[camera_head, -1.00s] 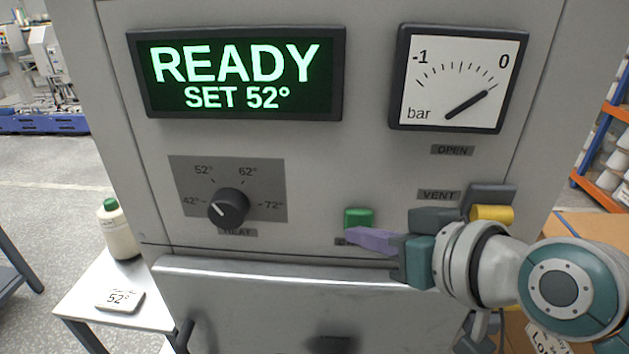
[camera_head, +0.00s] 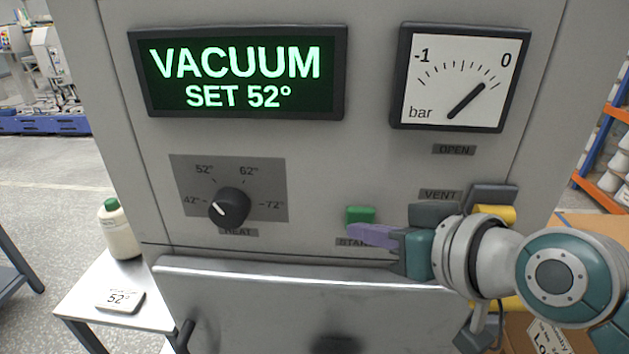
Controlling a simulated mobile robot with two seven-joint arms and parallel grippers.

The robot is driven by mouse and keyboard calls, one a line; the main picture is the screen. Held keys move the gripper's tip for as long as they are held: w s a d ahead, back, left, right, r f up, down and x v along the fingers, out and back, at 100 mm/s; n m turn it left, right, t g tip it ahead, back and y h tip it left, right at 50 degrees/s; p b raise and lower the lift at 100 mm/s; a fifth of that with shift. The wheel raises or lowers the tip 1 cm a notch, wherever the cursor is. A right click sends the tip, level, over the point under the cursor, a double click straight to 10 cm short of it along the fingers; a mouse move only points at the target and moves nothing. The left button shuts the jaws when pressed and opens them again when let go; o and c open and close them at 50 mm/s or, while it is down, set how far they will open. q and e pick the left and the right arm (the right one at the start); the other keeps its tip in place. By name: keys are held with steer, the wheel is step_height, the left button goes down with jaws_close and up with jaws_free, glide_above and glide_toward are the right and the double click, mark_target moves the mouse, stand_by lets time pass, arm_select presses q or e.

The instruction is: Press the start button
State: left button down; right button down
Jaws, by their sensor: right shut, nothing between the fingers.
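The green start button (camera_head: 360,214) sits on the grey machine panel, above a label that reads "STAR" with its end hidden behind my gripper. My right gripper (camera_head: 372,236) comes in from the right with its purple fingers shut and empty. Its fingertips are just below and right of the button, at its lower edge; I cannot tell whether they touch it. The display (camera_head: 238,72) reads "VACUUM SET 52°" in green. My left gripper is not in view.
A heat knob (camera_head: 230,206) is left of the button. A gauge (camera_head: 460,77) is at upper right. A yellow part (camera_head: 493,214) shows behind my right wrist. A side table (camera_head: 95,285) holds a green-capped bottle (camera_head: 119,230) and a "52°" card (camera_head: 120,301).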

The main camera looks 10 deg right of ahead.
steer(key=shift+s, duration=0.1)
steer(key=shift+s+a+p, duration=0.2)
steer(key=shift+s+p, duration=0.35)
steer(key=shift+s, duration=0.2)
steer(key=shift+s, duration=0.1)
steer(key=s+p, duration=0.1)
steer(key=s, duration=0.1)
steer(key=s+a+p, duration=0.1)
steer(key=s, duration=0.1)
steer(key=shift+s+a+p, duration=0.2)
steer(key=shift+s+p, duration=0.1)
